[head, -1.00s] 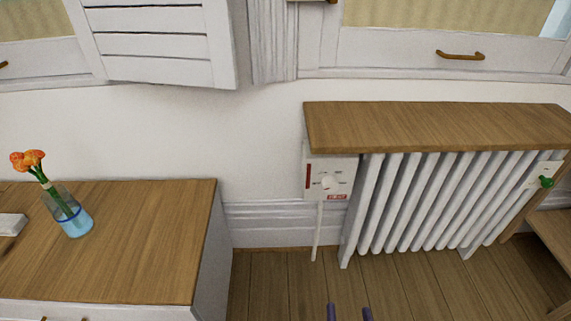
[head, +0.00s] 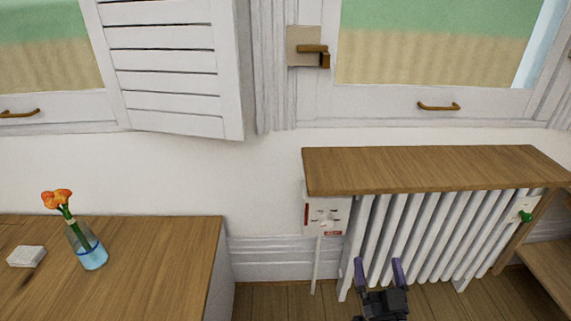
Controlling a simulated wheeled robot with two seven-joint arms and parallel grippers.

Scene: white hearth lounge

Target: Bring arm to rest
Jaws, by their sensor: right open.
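My right gripper (head: 378,272) shows at the bottom of the head view. Its two purple-grey fingers point up and stand apart with nothing between them. It appears in front of the lower part of the white radiator (head: 432,235), and I cannot tell whether it touches it. My left gripper is not in view.
A wooden shelf (head: 430,169) tops the radiator. A white control box (head: 325,214) is at its left end and a green knob (head: 526,217) at its right. A wooden cabinet (head: 165,255) at left bears a flower vase (head: 88,248) and a white block (head: 27,256). A shutter (head: 165,65) hangs above.

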